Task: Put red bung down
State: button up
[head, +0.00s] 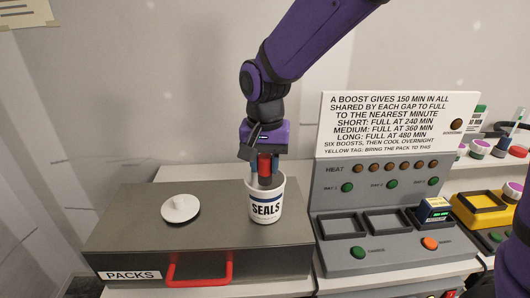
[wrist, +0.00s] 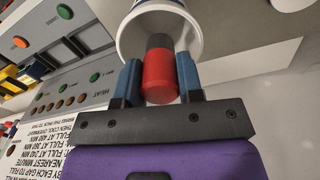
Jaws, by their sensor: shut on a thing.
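In the wrist view the red bung (wrist: 160,74) sits between the two blue fingers of my gripper (wrist: 159,78). Its darker end points into the open pot (wrist: 128,38). The fingertips reach the pot's rim. The inside of the pot is mostly hidden, so I cannot tell whether the bung touches anything there.
The pot stands on a grey PACKS box (head: 130,240) with a red handle (head: 200,270). A white round lid (head: 180,208) lies left of the pot. To the right is a grey heater panel (head: 375,215) with bays, under a text sign (head: 395,125).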

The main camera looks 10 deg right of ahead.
aim_at(265, 156)
jog(key=shift+f, duration=0.3)
jog(key=o, duration=1.1)
jog(key=shift+r, duration=3.5)
